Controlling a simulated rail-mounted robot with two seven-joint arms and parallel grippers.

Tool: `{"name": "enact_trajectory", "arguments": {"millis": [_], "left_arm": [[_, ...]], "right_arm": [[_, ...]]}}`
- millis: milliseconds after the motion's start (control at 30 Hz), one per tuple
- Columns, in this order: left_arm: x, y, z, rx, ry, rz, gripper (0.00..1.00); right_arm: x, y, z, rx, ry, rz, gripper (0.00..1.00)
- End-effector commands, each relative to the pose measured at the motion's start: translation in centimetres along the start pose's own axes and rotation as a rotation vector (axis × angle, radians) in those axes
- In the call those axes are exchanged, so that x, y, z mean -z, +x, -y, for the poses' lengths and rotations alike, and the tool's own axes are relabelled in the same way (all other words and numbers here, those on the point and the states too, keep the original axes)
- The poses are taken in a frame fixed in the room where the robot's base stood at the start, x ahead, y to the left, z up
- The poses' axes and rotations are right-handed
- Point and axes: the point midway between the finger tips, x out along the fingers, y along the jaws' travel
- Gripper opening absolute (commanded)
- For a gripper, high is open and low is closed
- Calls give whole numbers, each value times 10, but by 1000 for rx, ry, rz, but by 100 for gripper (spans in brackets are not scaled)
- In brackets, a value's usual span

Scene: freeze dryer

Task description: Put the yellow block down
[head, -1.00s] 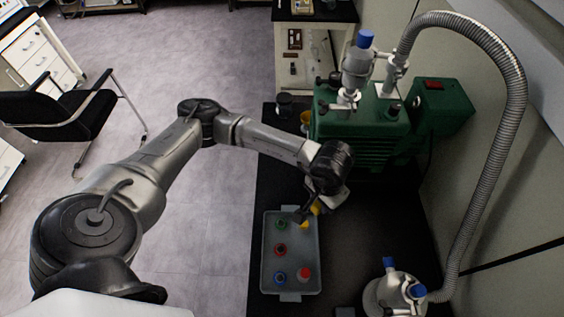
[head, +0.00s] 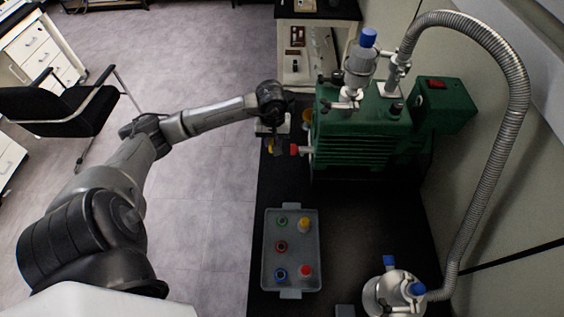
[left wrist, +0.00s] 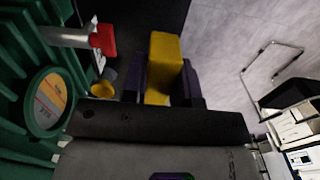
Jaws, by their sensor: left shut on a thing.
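The yellow block (left wrist: 163,62) shows large in the left wrist view, between the two dark fingers of my left gripper (left wrist: 160,85). The gripper is shut on it. In the head view my left gripper (head: 272,143) is beside the left end of the green pump, over the far part of the black bench, with a small bit of the yellow block (head: 274,150) showing below the wrist. I cannot tell how high above the bench the block is. My right gripper is not in view.
The green pump (head: 355,135) stands close by, with a red-tipped fitting (head: 297,149) sticking out toward my gripper. A grey tray (head: 291,289) holds several pieces with coloured rings or tops. The black bench (head: 345,225) is bare right of the tray.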

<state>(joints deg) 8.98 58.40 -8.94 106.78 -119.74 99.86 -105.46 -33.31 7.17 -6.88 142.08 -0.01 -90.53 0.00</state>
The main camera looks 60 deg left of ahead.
Motion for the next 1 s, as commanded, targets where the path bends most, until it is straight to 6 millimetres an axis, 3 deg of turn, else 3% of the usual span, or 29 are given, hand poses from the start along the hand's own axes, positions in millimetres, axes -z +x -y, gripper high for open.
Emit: {"name": "enact_trajectory", "arguments": {"millis": [500,867,1000], "left_arm": [[0,108,0,1,-35,4,4],[1,136,0,0,-33,1,4],[0,156,-1,-1,-34,4,4]], "right_arm": [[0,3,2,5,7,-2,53],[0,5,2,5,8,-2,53],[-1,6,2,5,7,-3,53]]}}
